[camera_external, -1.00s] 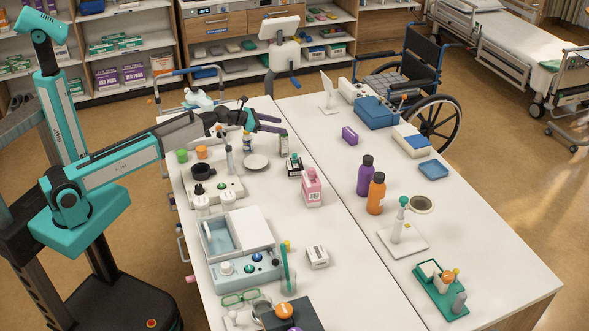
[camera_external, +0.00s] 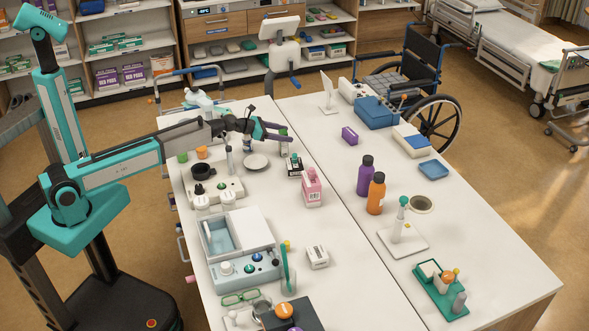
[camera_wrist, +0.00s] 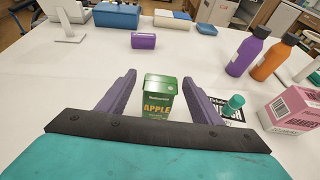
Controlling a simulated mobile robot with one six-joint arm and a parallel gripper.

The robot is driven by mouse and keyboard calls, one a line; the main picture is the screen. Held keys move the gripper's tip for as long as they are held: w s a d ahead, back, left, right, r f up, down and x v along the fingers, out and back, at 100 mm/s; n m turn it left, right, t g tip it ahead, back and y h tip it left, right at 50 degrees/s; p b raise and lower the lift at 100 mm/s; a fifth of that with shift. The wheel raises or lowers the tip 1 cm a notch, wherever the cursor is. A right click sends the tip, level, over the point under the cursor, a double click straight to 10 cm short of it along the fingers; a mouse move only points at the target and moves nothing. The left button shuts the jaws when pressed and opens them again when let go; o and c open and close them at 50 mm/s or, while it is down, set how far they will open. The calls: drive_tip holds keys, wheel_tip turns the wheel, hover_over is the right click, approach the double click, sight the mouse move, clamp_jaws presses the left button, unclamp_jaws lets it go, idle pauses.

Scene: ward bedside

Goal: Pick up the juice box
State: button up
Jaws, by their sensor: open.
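The juice box is a small green carton (camera_wrist: 158,97) with "APPLE" on its front. In the wrist view it stands upright on the table between the two purple fingers of my gripper (camera_wrist: 158,98). Gaps show between the carton and both fingers, so the gripper is open. In the external view my gripper (camera_external: 281,134) is low over the far part of the near table, with the juice box (camera_external: 284,147) at its fingers, partly hidden by them.
A white dish (camera_external: 256,162) lies nearby. Purple (camera_external: 365,176) and orange (camera_external: 376,194) bottles stand further right. A purple box (camera_wrist: 144,41) lies beyond my gripper.

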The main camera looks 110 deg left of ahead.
drive_tip(key=shift+c, duration=0.2)
clamp_jaws()
idle(0.3)
drive_tip(key=shift+r, duration=0.1)
drive_tip(key=shift+r+b, duration=0.65)
drive_tip(key=shift+r, duration=4.3)
